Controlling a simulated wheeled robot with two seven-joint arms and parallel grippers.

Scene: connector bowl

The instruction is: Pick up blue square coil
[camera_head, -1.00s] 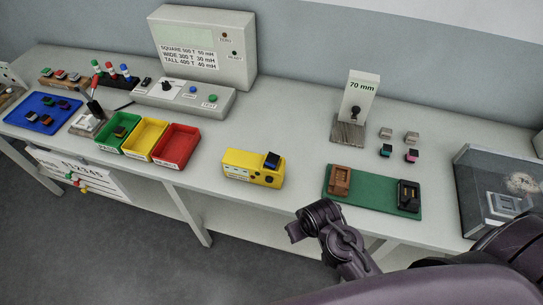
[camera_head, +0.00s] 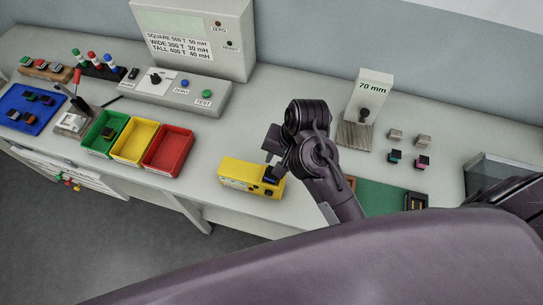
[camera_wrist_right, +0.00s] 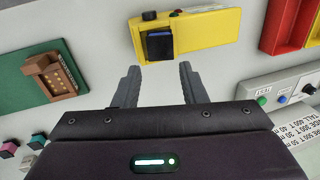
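A dark square coil with a blue face (camera_head: 271,178) sits on the right end of the yellow box (camera_head: 236,172). The same coil (camera_wrist_right: 160,43) and yellow box (camera_wrist_right: 206,32) show at the top of the right wrist view. My right gripper (camera_head: 271,160) is above and close to the coil and partly covers it in the head view. In the wrist view its two fingers (camera_wrist_right: 158,84) are spread, with nothing between them; the coil lies just beyond the tips. My left gripper is not in view.
A green mat (camera_head: 380,197) with a brown block fixture (camera_wrist_right: 46,75) lies beside the yellow box. Red (camera_head: 169,150), yellow and green bins stand left of the box. A 70 mm gauge (camera_head: 368,100) and several small coils are at the right. A tester (camera_head: 190,40) stands behind.

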